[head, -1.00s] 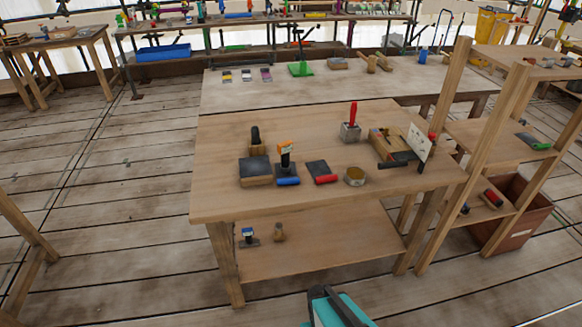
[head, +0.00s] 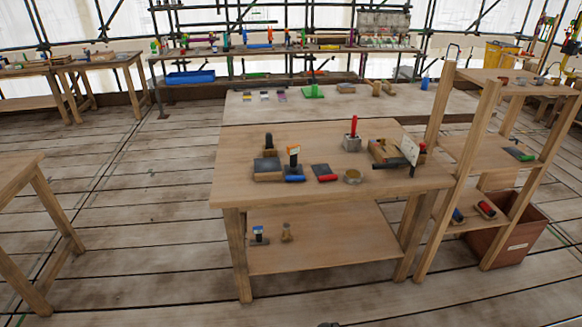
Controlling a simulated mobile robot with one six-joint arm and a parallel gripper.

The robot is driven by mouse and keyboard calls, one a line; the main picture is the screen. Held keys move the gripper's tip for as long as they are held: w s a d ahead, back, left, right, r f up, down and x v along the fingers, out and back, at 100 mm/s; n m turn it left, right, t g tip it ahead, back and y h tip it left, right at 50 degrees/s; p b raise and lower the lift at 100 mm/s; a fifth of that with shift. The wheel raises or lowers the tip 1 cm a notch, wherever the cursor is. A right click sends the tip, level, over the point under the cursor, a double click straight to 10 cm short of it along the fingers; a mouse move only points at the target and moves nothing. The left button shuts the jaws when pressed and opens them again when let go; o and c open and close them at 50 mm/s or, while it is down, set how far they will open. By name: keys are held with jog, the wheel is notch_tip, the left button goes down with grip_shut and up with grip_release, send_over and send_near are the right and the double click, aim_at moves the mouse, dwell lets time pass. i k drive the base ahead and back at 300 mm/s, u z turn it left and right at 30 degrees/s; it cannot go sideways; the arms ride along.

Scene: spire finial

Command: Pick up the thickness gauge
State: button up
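I cannot tell for sure which item is the thickness gauge; the tools are small at this distance. The near wooden workbench (head: 330,204) holds a block with a dark pad (head: 267,165), an orange-and-black upright tool (head: 294,157), a red-handled tool (head: 325,173), a round tin (head: 351,176) and a grey block with a red handle (head: 352,136). A wooden box of tools with a white card (head: 410,151) is at the bench's right. Two small tools (head: 259,236) (head: 287,233) stand on its lower shelf. My gripper is not in view.
A wooden shelf rack (head: 487,115) stands right of the bench, with a brown bin (head: 515,246) by its foot. A paler table (head: 345,103) is behind the bench. A table corner (head: 22,170) juts in at left. The plank floor (head: 140,240) between is clear.

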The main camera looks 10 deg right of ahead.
aim_at(293, 150)
jog(key=z, duration=0.25)
jog(key=k, duration=0.4)
jog(key=u, duration=0.85)
jog(key=i, duration=1)
jog(key=u, duration=0.05)
